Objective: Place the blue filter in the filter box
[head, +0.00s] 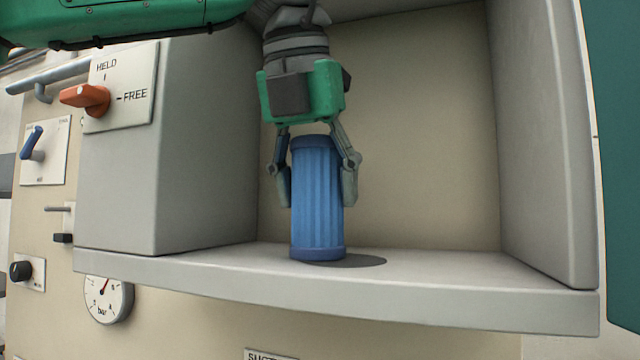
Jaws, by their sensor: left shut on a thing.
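The blue filter (317,215) is a ribbed upright cylinder inside the open-fronted grey filter box (440,292). Its bottom is at the box floor, left of the middle; I cannot tell for certain whether it touches. A dark shadow lies on the floor to its right. My left gripper (318,188) comes down from above, with one finger on each side of the filter's upper half, and is shut on it. The filter's top edge shows between the fingers. My right gripper is not in view.
The box has a left wall (205,150), a right wall (545,130) and a front lip. The floor right of the filter is clear. On the panel at left are an orange HELD/FREE knob (86,98), a blue switch (33,142), a black knob (21,270) and a gauge (108,299).

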